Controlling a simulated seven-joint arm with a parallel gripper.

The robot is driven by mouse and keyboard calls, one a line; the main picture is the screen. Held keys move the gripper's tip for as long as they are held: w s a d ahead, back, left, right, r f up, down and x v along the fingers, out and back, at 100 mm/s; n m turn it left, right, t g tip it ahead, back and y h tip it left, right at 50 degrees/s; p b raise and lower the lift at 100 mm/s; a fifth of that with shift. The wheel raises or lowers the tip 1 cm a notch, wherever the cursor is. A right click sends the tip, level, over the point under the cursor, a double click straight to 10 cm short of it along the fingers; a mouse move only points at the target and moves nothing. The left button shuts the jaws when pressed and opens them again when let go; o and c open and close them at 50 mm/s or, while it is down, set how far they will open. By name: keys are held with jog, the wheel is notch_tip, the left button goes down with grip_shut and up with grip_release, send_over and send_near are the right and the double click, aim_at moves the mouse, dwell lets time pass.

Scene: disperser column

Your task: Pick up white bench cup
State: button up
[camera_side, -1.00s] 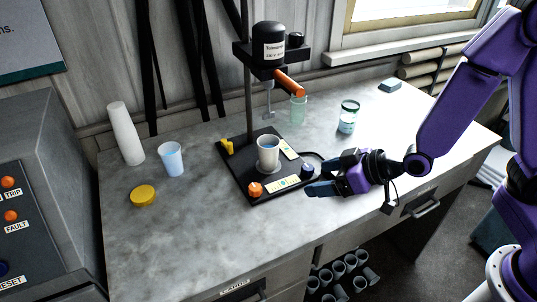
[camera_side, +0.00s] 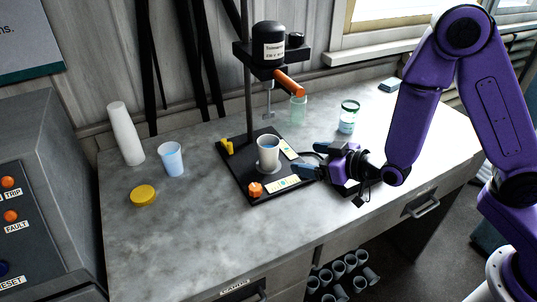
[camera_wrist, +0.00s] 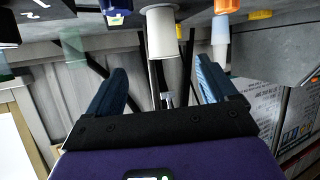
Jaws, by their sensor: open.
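A white cup (camera_side: 268,148) stands upright on the black base plate (camera_side: 240,172) of the disperser, with grey contents visible inside its rim. My gripper (camera_side: 307,161) is open and empty just to the right of this cup, pointing at it, with a gap between. In the wrist view the white cup (camera_wrist: 161,34) appears upside down, ahead of and between the open fingers (camera_wrist: 163,88). A second pale cup with a bluish tint (camera_side: 171,160) stands on the bench to the left.
The disperser's motor head (camera_side: 268,45) and orange arm (camera_side: 290,82) overhang behind the cup. An orange knob (camera_side: 255,189) and yellow clip (camera_side: 227,146) sit on the plate. A cup stack (camera_side: 125,133), yellow lid (camera_side: 143,195) and jar (camera_side: 348,117) stand around. The front-left bench is clear.

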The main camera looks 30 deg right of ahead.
aim_at(275, 154)
jog(key=x, duration=0.8)
jog(key=shift+w+a+f, duration=0.1)
jog(key=shift+w+a, duration=0.05)
jog(key=shift+w, duration=0.05)
jog(key=shift+x, duration=3.3)
jog(key=shift+a, duration=0.1)
jog(key=shift+c, duration=0.4)
jog(key=c, duration=1)
